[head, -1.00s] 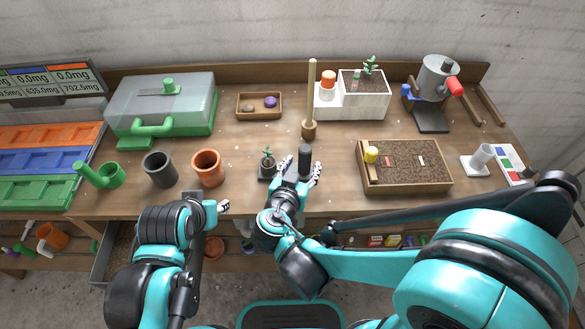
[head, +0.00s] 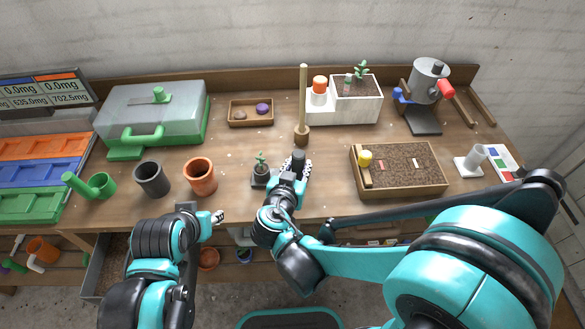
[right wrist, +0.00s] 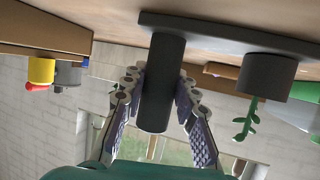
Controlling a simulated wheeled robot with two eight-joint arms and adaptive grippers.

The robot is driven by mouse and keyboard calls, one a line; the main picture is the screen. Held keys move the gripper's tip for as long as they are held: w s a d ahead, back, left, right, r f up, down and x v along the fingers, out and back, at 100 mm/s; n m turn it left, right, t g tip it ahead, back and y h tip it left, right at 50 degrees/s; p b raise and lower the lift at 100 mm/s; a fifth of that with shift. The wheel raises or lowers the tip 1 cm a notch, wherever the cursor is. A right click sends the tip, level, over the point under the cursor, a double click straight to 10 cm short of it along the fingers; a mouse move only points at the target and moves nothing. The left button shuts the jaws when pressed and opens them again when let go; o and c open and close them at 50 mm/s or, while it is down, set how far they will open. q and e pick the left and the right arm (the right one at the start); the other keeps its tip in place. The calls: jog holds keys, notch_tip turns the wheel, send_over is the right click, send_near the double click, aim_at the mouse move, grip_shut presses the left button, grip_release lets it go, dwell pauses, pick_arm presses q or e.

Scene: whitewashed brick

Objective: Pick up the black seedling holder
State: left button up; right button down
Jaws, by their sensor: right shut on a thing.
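The black seedling holder (right wrist: 228,36) shows upside down in the right wrist view as a flat dark base. An upright dark cylinder and a small pot with a green seedling (right wrist: 249,118) stand on it. In the head view its pot (head: 260,177) is left of my right gripper (head: 297,170), with the cylinder top (head: 298,156) between the fingers. My right gripper also shows in the right wrist view (right wrist: 158,95), shut on the cylinder from both sides. Whether the base touches the table is unclear. My left gripper (head: 216,217) is at the front edge, its opening too small to tell.
A grey pot (head: 152,180) and a terracotta pot (head: 200,177) stand left of the holder. A wooden-handled tool (head: 302,110) stands behind my right gripper. A soil tray (head: 403,191) is close on the right. A white planter (head: 362,110) is at the back.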

aim_at(297, 158)
jog(key=shift+r+p, duration=0.6)
jog(key=shift+r, duration=0.3)
notch_tip(297, 158, up, 3)
jog(key=shift+f+p, duration=0.15)
jog(key=shift+p, duration=0.65)
jog(key=s+d+r+p, duration=0.6)
jog(key=s+d, duration=0.1)
jog(key=d, duration=0.2)
jog(key=shift+d+r, duration=0.2)
jog(key=shift+r, duration=0.05)
jog(key=shift+w+a+f+b, duration=0.8)
jog(key=shift+a+f+b, duration=0.4)
jog(key=shift+b, duration=0.45)
jog(key=shift+w+a+f+b, duration=0.9)
jog(key=shift+f+b, duration=0.4)
jog(key=shift+b, duration=0.3)
jog(key=shift+w+a+f+b, duration=0.7)
jog(key=shift+a+f+b, duration=0.5)
jog(key=shift+b, duration=0.45)
jog(key=shift+w+a+f+b, duration=0.6)
jog(key=shift+a+f+b, duration=0.15)
jog(key=shift+f+b, duration=0.2)
jog(key=shift+w+a+f+b, duration=0.5)
jog(key=shift+a+f+b, duration=0.15)
jog(key=shift+f+b, duration=0.05)
jog(key=shift+f, duration=0.1)
